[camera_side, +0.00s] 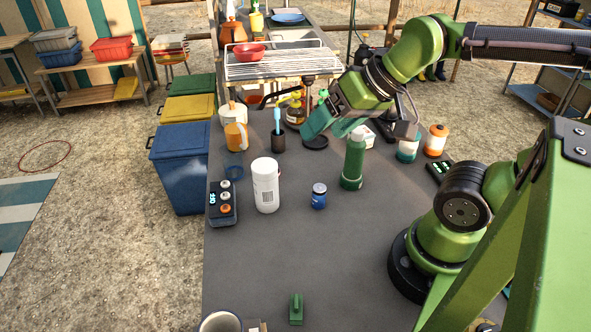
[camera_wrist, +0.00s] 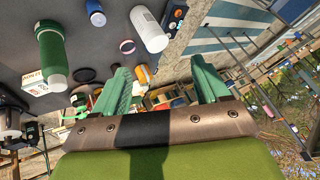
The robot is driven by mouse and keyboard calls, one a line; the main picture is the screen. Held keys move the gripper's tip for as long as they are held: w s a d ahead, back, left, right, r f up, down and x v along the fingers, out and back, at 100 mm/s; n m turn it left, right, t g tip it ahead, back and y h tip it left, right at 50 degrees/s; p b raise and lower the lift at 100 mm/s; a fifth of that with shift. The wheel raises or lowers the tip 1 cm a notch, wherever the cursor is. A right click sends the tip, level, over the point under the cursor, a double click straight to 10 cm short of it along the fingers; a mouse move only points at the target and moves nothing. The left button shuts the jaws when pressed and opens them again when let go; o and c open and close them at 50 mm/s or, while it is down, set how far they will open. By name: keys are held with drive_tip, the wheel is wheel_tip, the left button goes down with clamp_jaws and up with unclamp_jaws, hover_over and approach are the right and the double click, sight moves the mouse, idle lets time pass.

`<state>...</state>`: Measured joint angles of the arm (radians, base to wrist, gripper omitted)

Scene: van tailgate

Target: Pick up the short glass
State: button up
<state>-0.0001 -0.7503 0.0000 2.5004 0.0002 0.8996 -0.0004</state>
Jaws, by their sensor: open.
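A low clear thing with a blue rim (camera_side: 234,173), which looks like the short glass, stands on the grey tabletop (camera_side: 290,255) at its left side, behind the control box. It also seems to show as a dark blue ring in the wrist view (camera_wrist: 127,46), beyond my fingers; it is too small to be sure. My gripper (camera_side: 318,122) is above the table, to the right of and higher than the glass. Its two green fingers (camera_wrist: 165,82) are apart in the wrist view with nothing held between them.
Near the glass are an orange mug (camera_side: 236,137), a white bottle (camera_side: 266,187) and a control box (camera_side: 222,205). A green flask (camera_side: 353,160), blue can (camera_side: 319,196) and black cup (camera_side: 278,142) stand further right. The front middle is mostly clear.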

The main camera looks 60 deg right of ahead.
drive_tip(key=shift+o, duration=0.2)
drive_tip(key=shift+o, duration=1.4)
drive_tip(key=shift+w+d+f+m+g+h, duration=0.5)
drive_tip(key=shift+w+d+f+m+g, duration=1.15)
drive_tip(key=shift+w, duration=3.75)
drive_tip(key=shift+w+d+f+m+g+h, duration=0.7)
drive_tip(key=shift+w+d+f+g, duration=1.55)
drive_tip(key=shift+w, duration=3.1)
drive_tip(key=shift+t, duration=0.3)
drive_tip(key=f, duration=1.5)
drive_tip(key=shift+s+d+f, duration=0.1)
drive_tip(key=shift+d+f, duration=0.15)
drive_tip(key=shift+d, duration=0.15)
